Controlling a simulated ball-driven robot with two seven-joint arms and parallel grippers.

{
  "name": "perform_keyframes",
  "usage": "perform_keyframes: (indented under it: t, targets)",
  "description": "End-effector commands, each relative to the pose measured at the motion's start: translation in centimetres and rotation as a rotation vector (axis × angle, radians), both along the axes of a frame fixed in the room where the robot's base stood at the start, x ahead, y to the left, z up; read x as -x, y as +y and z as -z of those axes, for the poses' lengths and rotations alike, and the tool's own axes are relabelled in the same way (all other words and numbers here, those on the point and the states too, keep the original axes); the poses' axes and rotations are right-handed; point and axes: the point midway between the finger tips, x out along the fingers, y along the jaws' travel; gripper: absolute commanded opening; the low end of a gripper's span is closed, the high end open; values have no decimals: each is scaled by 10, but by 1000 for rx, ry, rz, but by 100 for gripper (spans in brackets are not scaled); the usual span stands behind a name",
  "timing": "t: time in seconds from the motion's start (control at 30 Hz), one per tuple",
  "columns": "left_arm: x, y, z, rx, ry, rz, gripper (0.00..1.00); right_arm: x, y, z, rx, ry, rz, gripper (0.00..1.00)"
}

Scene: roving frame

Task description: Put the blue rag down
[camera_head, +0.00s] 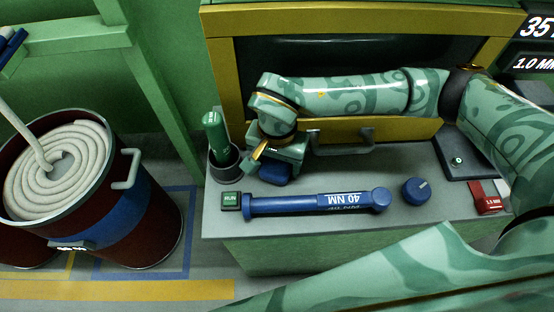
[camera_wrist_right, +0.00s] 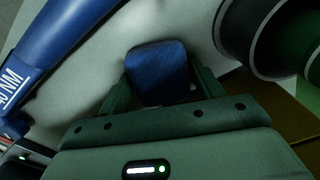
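The blue rag (camera_head: 276,174) is a small dark-blue folded pad below my right gripper (camera_head: 277,160), at the left part of the grey bench top. In the right wrist view the rag (camera_wrist_right: 158,72) sits between the two fingers of my right gripper (camera_wrist_right: 160,85), with a finger against each side. The gripper is shut on it. The rag is at or just above the bench top; I cannot tell if it touches. The gripper hides part of it in the head view. My left gripper is not in view.
A blue torque wrench (camera_head: 300,203) lies in front of the rag, with a green RUN block (camera_head: 231,201) at its left end. A green-handled tool (camera_head: 214,130) stands in a dark cup (camera_head: 223,165) to the left. A blue knob (camera_head: 416,191) and red tag (camera_head: 489,199) are right.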

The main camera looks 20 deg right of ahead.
Motion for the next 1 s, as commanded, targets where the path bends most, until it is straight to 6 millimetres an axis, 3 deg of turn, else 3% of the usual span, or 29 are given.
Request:
perform_keyframes:
  t: [0.37,0.47,0.8,1.0]
  targets:
    - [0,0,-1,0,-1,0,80,0,0,-3,-1,-1,1,80]
    - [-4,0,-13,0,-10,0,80,0,0,-19,0,-5,0,80]
    - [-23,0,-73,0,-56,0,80,0,0,-99,1,-7,1,80]
    - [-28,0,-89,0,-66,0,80,0,0,-122,0,-3,1,80]
